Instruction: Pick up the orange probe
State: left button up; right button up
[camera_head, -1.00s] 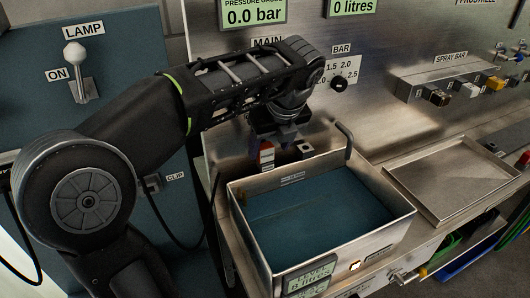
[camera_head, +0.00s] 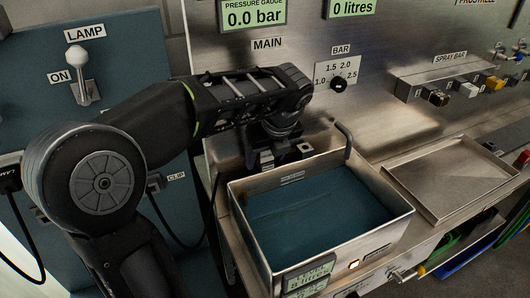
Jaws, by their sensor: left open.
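My left gripper (camera_head: 266,158) is open and points down at the back left corner of the steel tank (camera_head: 402,222). It is low, close to the steel ledge behind the tank. I cannot make out the orange probe; the gripper and wrist cover the spot where a small orange-red and white piece showed earlier. A small dark-holed metal block (camera_head: 305,149) stands just right of the gripper. My right gripper is not in view.
The tank holds blue-looking water (camera_head: 315,218), and a bent pipe (camera_head: 345,138) rises at its back. An empty shallow steel tray (camera_head: 455,205) lies to the right. The lamp switch (camera_head: 80,75) and bar dial (camera_head: 339,84) are on the panels behind.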

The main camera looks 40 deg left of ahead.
pick_arm(q)
jog(key=shift+c, duration=0.5)
grip_shut()
jog(key=shift+r, duration=0.15)
jog(key=shift+r, duration=0.5)
notch_tip(320, 180, up, 2)
jog(key=shift+w+r+b, duration=0.1)
jog(key=shift+b, duration=0.3)
jog(key=s+b, duration=0.1)
jog(key=s, duration=0.3)
jog(key=s+d+b, duration=0.1)
jog(key=s, duration=0.3)
jog(key=s+d+b, duration=0.1)
jog(key=s, duration=0.3)
jog(key=shift+s+b, duration=0.25)
jog(key=shift+b, duration=0.1)
jog(key=shift+s+d, duration=0.2)
jog(key=shift+s, duration=1.2)
jog(key=shift+s+d, duration=0.15)
jog(key=shift+s, duration=1.2)
